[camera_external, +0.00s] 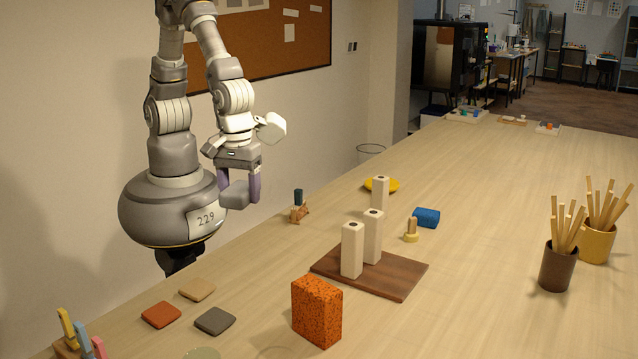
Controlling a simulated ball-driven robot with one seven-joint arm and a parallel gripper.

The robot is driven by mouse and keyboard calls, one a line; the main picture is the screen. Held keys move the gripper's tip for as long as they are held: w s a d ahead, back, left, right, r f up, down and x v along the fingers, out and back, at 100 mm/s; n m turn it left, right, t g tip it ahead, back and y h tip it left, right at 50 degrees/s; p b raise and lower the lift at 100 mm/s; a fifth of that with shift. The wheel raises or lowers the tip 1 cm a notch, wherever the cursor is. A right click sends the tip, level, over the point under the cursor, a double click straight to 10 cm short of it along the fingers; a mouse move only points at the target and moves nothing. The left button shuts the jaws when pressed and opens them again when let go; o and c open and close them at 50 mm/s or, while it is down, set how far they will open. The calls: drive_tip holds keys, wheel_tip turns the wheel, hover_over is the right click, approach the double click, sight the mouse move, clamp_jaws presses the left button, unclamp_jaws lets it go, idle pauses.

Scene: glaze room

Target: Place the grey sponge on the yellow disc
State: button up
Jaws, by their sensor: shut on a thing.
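My gripper (239,193) is shut on the grey sponge (235,196), a rounded grey block between its two purple fingers. It holds the sponge in the air, left of the table's near-left edge in the picture. Nothing shows lying on the disc's visible part.
Two pale posts stand on a dark wooden board (400,282) mid-table. A blue cylinder (426,217), a small brush (299,205), a wooden peg (411,230) and an orange sponge block (316,311) stand around. Tiles lie front left; stick-filled pots (557,267) stand right. A clear glass (370,153) is behind the disc.

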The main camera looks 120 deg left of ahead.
drive_tip(key=a+n+p, duration=0.1)
drive_tip(key=a+n, duration=1)
drive_tip(key=a, duration=1.7)
drive_tip(key=s+a+n, duration=0.4)
drive_tip(key=s+a, duration=0.1)
drive_tip(key=a, duration=0.5)
drive_tip(key=b, duration=0.1)
hover_over(369, 184)
drive_tip(key=f, duration=0.6)
drive_tip(key=shift+s+a+f, duration=0.1)
drive_tip(key=shift+s+f, duration=0.1)
drive_tip(key=shift+f, duration=0.15)
drive_tip(key=shift+w+a, duration=0.15)
drive_tip(key=shift+f+b, duration=0.55)
drive_tip(key=shift+f, duration=1.2)
